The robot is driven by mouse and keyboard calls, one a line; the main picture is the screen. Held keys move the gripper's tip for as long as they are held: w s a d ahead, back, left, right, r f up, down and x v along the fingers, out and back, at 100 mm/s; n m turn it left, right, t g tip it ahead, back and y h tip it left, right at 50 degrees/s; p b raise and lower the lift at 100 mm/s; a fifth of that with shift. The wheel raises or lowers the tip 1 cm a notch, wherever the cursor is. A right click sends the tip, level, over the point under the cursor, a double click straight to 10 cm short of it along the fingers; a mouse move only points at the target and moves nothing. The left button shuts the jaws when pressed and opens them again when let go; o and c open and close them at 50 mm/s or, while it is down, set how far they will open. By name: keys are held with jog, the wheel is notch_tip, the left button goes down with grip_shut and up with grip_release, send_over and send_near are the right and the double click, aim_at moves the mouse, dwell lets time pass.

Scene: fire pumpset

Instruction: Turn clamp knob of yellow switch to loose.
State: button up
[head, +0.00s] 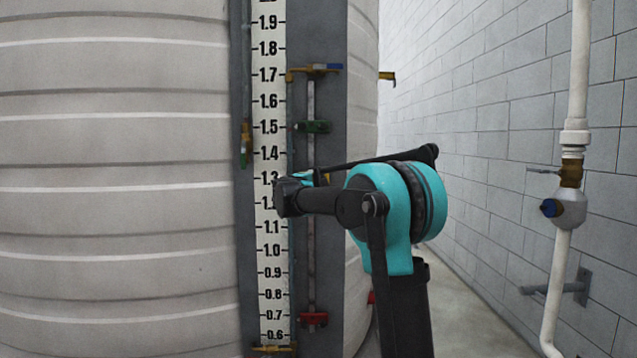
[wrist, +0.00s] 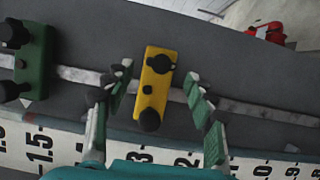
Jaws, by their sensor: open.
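The yellow switch (wrist: 154,90) is a narrow yellow block on a grey rail in the wrist view. It has a round black clamp knob (wrist: 150,120) at its lower end, another black knob (wrist: 161,63) near its upper end and a small dark spot between. My gripper (wrist: 160,92) is open, one finger on each side of the switch, with gaps showing on both sides. In the head view my arm hides most of the switch; only a small yellow bit (head: 327,177) shows behind it. My gripper's fingertips are hidden there. Which way the knobs are turned I cannot tell.
A green switch (wrist: 32,62) sits left on the same rail (wrist: 75,75). The numbered scale (wrist: 60,150) runs below it. In the head view a red switch (head: 313,318) sits low on the rail, beside a large tank (head: 120,180). Pipework (head: 570,210) stands at the right wall.

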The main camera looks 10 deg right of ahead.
jog(key=v, duration=1)
jog(key=shift+s+a, duration=0.15)
jog(key=shift+s, duration=0.2)
jog(key=s+d+f+m+g+y, duration=0.1)
jog(key=s+d+f+m+g, duration=0.15)
jog(key=s+d+f, duration=0.5)
jog(key=s+d+f+m+g, duration=0.25)
jog(key=s+f, duration=0.25)
jog(key=f, duration=0.5)
jog(key=s+d+f+m+g+y, duration=0.1)
jog(key=s+d+f+m+g, duration=0.2)
jog(key=s+f, duration=0.45)
jog(key=s+a+f+m+g+y, duration=0.1)
jog(key=s+a+f+m+y, duration=0.1)
jog(key=s+f, duration=0.9)
jog(key=s+a+f+m+g+y, duration=0.2)
jog(key=s+f+y, duration=0.3)
jog(key=s+f, duration=0.6)
jog(key=shift+s+a+f, duration=0.15)
jog(key=shift+s+f, duration=0.1)
jog(key=shift+s, duration=0.1)
